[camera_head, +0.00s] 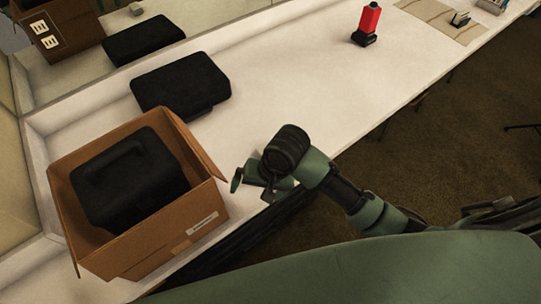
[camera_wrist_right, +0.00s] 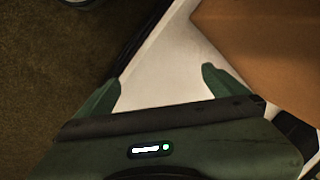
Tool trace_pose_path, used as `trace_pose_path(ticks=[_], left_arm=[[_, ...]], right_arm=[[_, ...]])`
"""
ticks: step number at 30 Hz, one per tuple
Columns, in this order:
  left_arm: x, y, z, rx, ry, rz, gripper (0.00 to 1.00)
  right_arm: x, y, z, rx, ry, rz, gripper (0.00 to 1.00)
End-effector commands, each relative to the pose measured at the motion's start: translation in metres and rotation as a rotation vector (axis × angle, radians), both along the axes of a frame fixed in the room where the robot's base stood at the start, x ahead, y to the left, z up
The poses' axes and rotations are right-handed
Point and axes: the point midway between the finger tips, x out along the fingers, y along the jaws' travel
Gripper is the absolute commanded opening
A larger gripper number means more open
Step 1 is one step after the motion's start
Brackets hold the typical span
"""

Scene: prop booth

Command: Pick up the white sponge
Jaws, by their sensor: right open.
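I cannot make out a white sponge for certain in either view; my right gripper and wrist hide a small part of the white counter. My right gripper (camera_head: 253,186) is over the counter's front edge, just right of the cardboard box. In the right wrist view its two fingers (camera_wrist_right: 161,82) are spread apart. Between them I see only brown floor, the dark counter edge and white counter top, with nothing held. My left gripper is not in view.
The open cardboard box (camera_head: 203,226) holds a black case (camera_head: 130,180). Another black case (camera_head: 180,82) lies behind it on the white counter (camera_head: 290,75). A red-and-black item (camera_head: 369,20) stands farther right. A mirror (camera_head: 85,75) runs along the back. The counter's middle is clear.

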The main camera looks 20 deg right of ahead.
Motion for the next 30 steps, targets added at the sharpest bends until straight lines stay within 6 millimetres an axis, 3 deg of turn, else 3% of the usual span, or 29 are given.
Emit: trace_pose_path(ticks=[5, 12, 18, 30], left_arm=[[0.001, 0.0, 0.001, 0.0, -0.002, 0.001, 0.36], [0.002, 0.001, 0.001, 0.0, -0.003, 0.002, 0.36], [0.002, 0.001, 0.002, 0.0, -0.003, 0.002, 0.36], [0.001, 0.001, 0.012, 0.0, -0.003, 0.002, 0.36]], right_arm=[[0.047, -0.015, 0.014, -0.059, 0.122, -0.262, 1.0], [0.098, -0.061, 0.044, -0.158, 0.231, -0.699, 1.0], [0.11, -0.076, 0.05, -0.184, 0.255, -0.845, 1.0], [0.11, -0.072, 0.002, -0.184, 0.256, -0.85, 1.0]])
